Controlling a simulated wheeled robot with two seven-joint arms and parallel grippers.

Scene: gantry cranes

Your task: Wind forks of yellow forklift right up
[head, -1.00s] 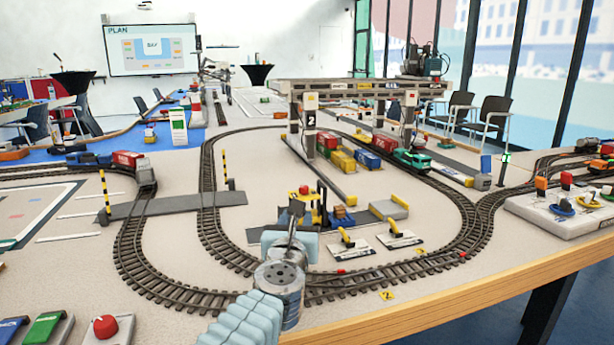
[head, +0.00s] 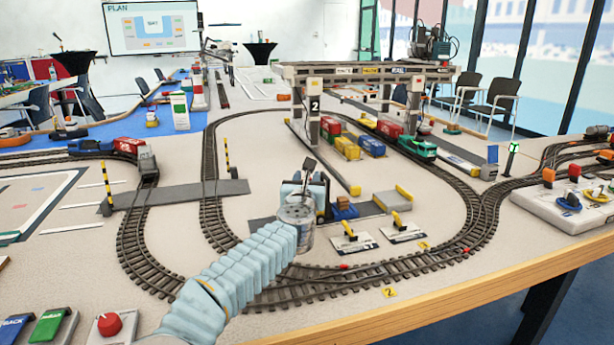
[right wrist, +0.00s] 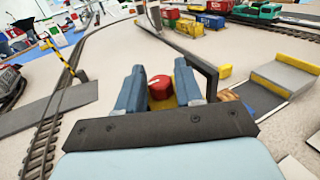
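The yellow forklift (right wrist: 168,103) has a red knob (right wrist: 160,87) on top and a dark mast frame (right wrist: 208,72) to its right. In the head view it is mostly hidden behind my right gripper (head: 306,190). In the right wrist view the two blue-grey fingers of my right gripper (right wrist: 160,85) stand apart, one on each side of the red knob. I cannot tell whether they touch it. The forks are not clearly visible. A brown load (head: 342,207) lies just right of the forklift. My left gripper is not in view.
A grey ramp with yellow edging (head: 392,200) stands right of the forklift. Two plates with yellow levers (head: 352,240) lie in front. The oval track (head: 215,215) surrounds this area. A gantry crane (head: 365,75) stands behind over several containers (head: 372,146).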

